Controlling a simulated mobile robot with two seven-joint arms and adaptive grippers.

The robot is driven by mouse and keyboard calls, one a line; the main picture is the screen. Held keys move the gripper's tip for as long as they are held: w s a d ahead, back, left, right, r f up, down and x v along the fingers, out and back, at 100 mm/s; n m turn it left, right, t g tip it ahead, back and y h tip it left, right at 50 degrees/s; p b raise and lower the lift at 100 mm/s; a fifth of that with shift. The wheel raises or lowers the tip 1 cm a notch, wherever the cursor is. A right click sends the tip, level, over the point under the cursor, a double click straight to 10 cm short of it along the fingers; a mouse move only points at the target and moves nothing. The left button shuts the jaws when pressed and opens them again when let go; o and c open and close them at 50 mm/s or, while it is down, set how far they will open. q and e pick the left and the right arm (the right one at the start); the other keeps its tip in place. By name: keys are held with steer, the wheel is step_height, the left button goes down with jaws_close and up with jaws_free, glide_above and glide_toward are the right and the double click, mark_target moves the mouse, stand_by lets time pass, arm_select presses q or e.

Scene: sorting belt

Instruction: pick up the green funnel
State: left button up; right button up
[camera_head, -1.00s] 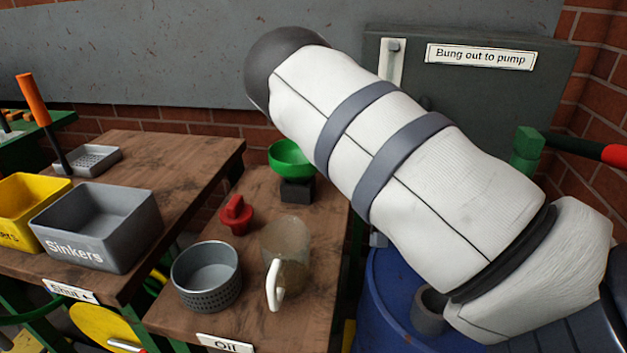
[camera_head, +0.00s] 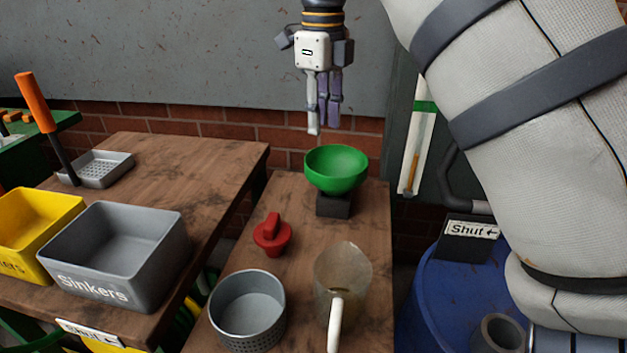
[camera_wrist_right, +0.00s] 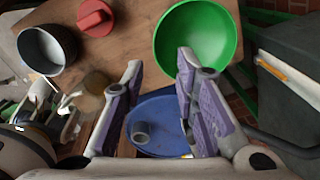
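The green funnel (camera_head: 336,168), a wide bowl shape, sits upright on a small dark block (camera_head: 333,203) at the far end of the narrow wooden table. It also shows in the right wrist view (camera_wrist_right: 196,36), just beyond the fingers, with its open top visible. My right gripper (camera_head: 322,118) hangs fingers down above and slightly left of the funnel in the head view, apart from it. In the wrist view its purple-padded fingers (camera_wrist_right: 160,64) are spread, with nothing between them. My left gripper is in neither view.
A red plug (camera_head: 272,235), a grey perforated pot (camera_head: 247,310) and a clear jug (camera_head: 342,285) stand nearer on the same table. A grey Sinkers bin (camera_head: 117,288) is on the left table. A blue drum (camera_head: 455,290) stands right, under my arm.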

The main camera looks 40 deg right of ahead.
mark_target(322, 175)
steer(key=f, duration=1.2)
steer(key=shift+s+a+p, duration=0.1)
steer(key=shift+s+p, duration=0.2)
steer(key=shift+s, duration=0.05)
jaws_close()
